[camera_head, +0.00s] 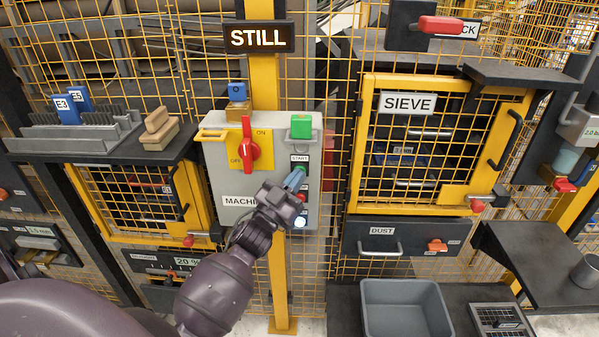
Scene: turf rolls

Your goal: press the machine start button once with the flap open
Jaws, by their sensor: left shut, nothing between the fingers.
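The grey machine control box (222,180) is on the yellow post, with a START label (300,158) on a dark strip at its right side. My left gripper (295,178) is shut and empty, its bluish fingertips just below that label. The tips cover most of the start button, and I cannot tell whether they touch it. A green block (301,126) sits in a grey bracket above the label; I cannot tell whether this is the flap. Lower on the strip a round white light (299,222) glows. My right gripper is not in view.
A red rotary switch (248,150) on a yellow plate is left of the label. A sign above reads STILL (258,37). The yellow-framed SIEVE door (362,150) is right, above a DUST drawer (415,238). A grey bin (405,288) stands below.

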